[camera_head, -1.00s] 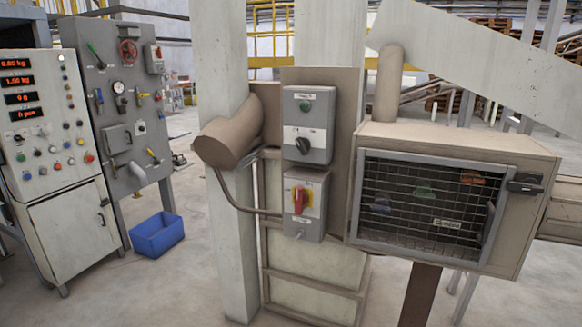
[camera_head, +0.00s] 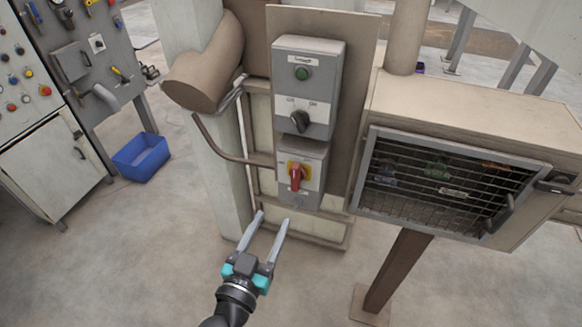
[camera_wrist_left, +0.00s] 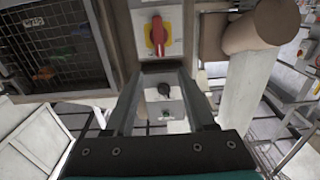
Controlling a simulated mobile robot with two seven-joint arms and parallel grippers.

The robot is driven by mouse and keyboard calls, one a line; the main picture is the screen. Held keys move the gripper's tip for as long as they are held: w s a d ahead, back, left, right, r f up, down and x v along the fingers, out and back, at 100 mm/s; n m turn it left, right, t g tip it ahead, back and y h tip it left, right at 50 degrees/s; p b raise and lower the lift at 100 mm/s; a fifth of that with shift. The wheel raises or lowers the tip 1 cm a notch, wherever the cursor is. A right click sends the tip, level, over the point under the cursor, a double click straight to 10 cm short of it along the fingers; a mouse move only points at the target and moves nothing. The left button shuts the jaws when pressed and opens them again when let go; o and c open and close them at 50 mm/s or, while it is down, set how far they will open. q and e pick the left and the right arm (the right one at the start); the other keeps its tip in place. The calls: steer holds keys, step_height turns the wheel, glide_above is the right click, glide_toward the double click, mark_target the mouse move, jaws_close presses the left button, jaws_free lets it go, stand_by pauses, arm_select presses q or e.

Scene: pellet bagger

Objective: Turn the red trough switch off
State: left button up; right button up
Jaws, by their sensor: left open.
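The red trough switch (camera_head: 296,178) is a red rotary handle on a yellow plate, on the lower grey box (camera_head: 301,198). Its handle stands roughly upright in the head view. It also shows near the top of the left wrist view (camera_wrist_left: 158,36), which sees the panel upside down. My left gripper (camera_head: 273,217) is open and empty, below and a little left of the switch, apart from it. Its fingers also show in the left wrist view (camera_wrist_left: 164,68), with the black knob seen between them. My right gripper is not in view.
Above is a grey box (camera_head: 309,68) with a green button and a black selector knob (camera_head: 300,121). A mesh-fronted cabinet (camera_head: 440,185) juts out at right. A brown pipe (camera_head: 205,70) and thin conduit lie left. A blue bin (camera_head: 141,157) stands on the floor.

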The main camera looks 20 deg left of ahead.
mark_target(294, 176)
arm_select(q)
steer(key=w, duration=1.4)
steer(key=shift+w+d, duration=0.15)
steer(key=shift+d, duration=0.15)
jaws_close()
steer(key=shift+f, duration=0.15)
